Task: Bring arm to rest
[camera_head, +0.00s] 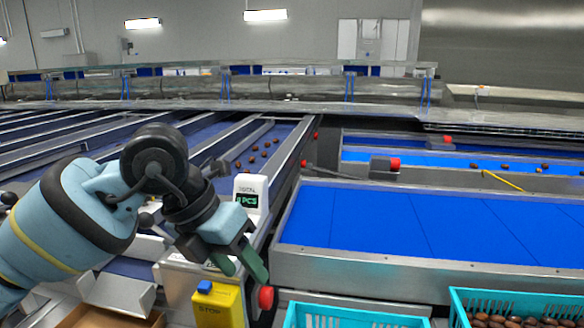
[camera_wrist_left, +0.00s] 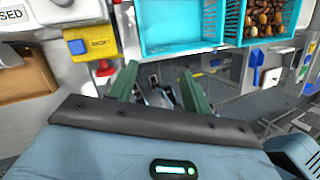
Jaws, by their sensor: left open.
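My left arm comes in from the left in the head view. Its gripper (camera_head: 243,262) hangs in front of the conveyor frame, near the yellow stop box. The two green fingers are apart, and the left wrist view also shows the gripper (camera_wrist_left: 158,88) open with nothing between the fingers. Below the fingertips in that view are grey metal parts and floor. My right gripper shows in neither view.
A yellow stop box (camera_head: 217,306) with a blue button and a red knob (camera_head: 266,297) are close to the gripper. A turquoise crate (camera_head: 340,318) stands at the front, beside another crate (camera_head: 460,306) full of dates. A counter display (camera_head: 249,192) stands behind the gripper. The blue belt (camera_head: 430,228) is bare.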

